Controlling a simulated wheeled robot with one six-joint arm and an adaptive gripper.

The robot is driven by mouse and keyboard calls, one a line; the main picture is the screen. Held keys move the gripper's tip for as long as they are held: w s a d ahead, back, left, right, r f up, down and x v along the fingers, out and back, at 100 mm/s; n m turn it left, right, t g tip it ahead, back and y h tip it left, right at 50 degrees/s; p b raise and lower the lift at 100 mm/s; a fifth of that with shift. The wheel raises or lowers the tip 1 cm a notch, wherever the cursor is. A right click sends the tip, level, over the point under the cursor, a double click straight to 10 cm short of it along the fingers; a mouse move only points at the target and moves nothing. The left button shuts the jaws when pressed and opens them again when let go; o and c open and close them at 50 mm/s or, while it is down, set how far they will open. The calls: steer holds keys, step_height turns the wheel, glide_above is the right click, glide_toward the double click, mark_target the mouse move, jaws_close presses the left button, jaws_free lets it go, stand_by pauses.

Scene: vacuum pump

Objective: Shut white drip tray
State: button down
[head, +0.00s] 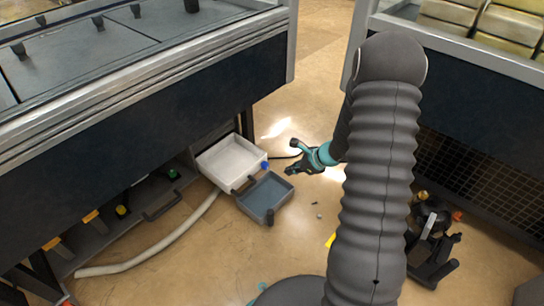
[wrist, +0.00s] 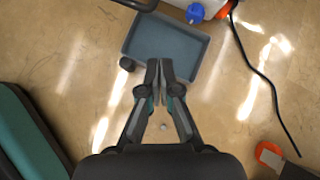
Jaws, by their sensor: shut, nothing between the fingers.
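The white drip tray (head: 231,163) sticks out from under the left bench in the head view, low near the floor. Only a small part of its edge shows at the top of the wrist view (wrist: 178,4). My gripper (head: 291,170) is to the right of the tray and apart from it in the head view. In the wrist view its two fingers (wrist: 159,66) are together with nothing between them. The tips overlap the near side of a blue-grey tray (wrist: 165,46) in that view; I cannot tell whether they touch it.
The blue-grey tray (head: 265,197) lies in front of the white tray, with a blue knob (head: 265,166) beside it. A pale hose (head: 165,244) runs along the floor at left. A black cable (wrist: 262,75) curves at right. Black equipment (head: 432,243) stands by the right bench.

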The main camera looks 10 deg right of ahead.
steer(key=w+d+r+m+t+h, duration=0.1)
steer(key=w+d+m+t, duration=0.15)
steer(key=w+m, duration=0.25)
steer(key=b, duration=0.1)
glide_toward(267, 156)
steer(key=s+f+x, duration=0.1)
steer(key=x, duration=0.4)
steer(key=shift+w+a+r+g, duration=0.1)
steer(key=shift+w+a+g, duration=0.25)
steer(key=shift+w, duration=0.5)
